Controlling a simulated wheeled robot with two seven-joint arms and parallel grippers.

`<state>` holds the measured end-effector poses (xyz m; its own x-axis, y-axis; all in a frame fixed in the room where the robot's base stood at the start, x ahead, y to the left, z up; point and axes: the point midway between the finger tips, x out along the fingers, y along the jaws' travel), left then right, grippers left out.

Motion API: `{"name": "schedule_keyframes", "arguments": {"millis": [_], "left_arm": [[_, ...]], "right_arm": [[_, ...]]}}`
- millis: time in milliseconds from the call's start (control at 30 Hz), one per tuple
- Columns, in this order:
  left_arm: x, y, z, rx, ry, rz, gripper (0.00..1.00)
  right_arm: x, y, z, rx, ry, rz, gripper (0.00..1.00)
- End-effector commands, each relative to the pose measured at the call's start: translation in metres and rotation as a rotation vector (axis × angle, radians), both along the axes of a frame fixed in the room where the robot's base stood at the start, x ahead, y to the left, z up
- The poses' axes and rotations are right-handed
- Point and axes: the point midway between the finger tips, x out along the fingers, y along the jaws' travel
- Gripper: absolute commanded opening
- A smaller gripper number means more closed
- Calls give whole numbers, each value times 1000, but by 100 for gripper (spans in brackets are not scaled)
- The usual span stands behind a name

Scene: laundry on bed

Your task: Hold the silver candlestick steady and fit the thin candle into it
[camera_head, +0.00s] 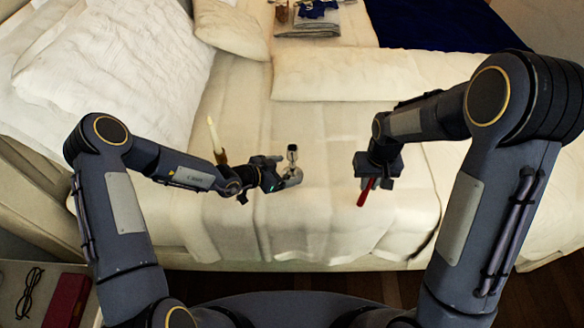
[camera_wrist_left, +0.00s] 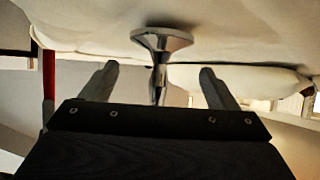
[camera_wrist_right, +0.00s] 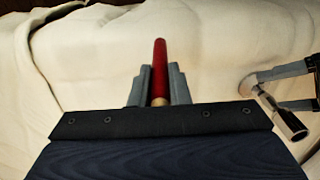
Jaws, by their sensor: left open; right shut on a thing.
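The silver candlestick (camera_head: 292,151) stands on the bed. It also shows in the left wrist view (camera_wrist_left: 162,42) and at the right of the right wrist view (camera_wrist_right: 289,122). My left gripper (camera_head: 287,173) is open, with its fingers on either side of the candlestick's stem; I cannot tell whether they touch it. My right gripper (camera_head: 368,180) is shut on the thin red candle (camera_head: 365,194), holding it above the bed to the right of the candlestick. The candle's red length (camera_wrist_right: 160,60) projects past the fingertips, with a pale part between the fingers.
A cream candle (camera_head: 212,132) in a brown holder stands behind my left arm. Pillows (camera_head: 110,75) lie at the left, and folded cloths (camera_head: 308,27) lie at the back. Glasses (camera_head: 29,291) and a red book (camera_head: 66,300) are at the lower left. The bed between the grippers is clear.

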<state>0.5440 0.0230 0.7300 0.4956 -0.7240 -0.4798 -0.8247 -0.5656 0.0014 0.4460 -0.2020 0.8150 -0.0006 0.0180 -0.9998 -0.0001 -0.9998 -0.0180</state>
Motion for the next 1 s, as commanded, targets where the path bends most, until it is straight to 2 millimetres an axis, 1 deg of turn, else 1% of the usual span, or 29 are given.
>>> {"name": "schedule_keyframes", "arguments": {"millis": [33, 200, 567, 667, 1000], "left_arm": [[3, -4, -4, -1, -1, -1, 82], [8, -13, -8, 0, 0, -1, 82], [10, -15, -9, 0, -1, 0, 82], [10, -15, -9, 0, -1, 0, 70], [10, -15, -9, 1, -1, -2, 25]], "right_arm": [[0, 0, -3, 0, -1, 0, 0], [0, 0, -6, 0, -1, 0, 0], [0, 0, -6, 0, 0, 0, 0], [0, 0, -6, 0, 0, 0, 0], [0, 0, -6, 0, 0, 0, 0]]}}
